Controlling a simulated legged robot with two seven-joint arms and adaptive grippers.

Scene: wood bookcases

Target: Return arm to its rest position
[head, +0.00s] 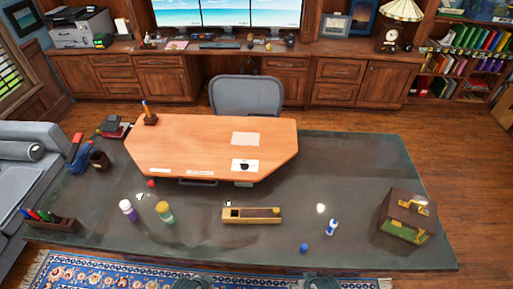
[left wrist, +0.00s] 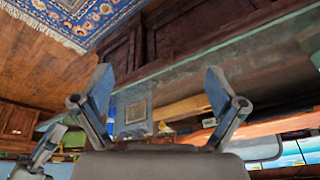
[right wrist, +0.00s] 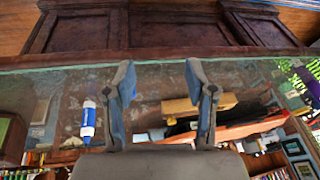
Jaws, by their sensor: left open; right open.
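My left gripper (left wrist: 158,84) is open in the left wrist view, with two blue-padded fingers spread wide and nothing between them. My right gripper (right wrist: 160,76) is open and empty in the right wrist view, its fingers spread less widely. In the head view only dark grey parts of my arms show at the bottom edge, in front of the desk's near edge. The fingertips cannot be made out there. Both wrist views look across the desk's front edge, and neither gripper visibly touches anything.
A raised orange wood board (head: 210,135) lies behind. A patterned rug (head: 110,275) is in front.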

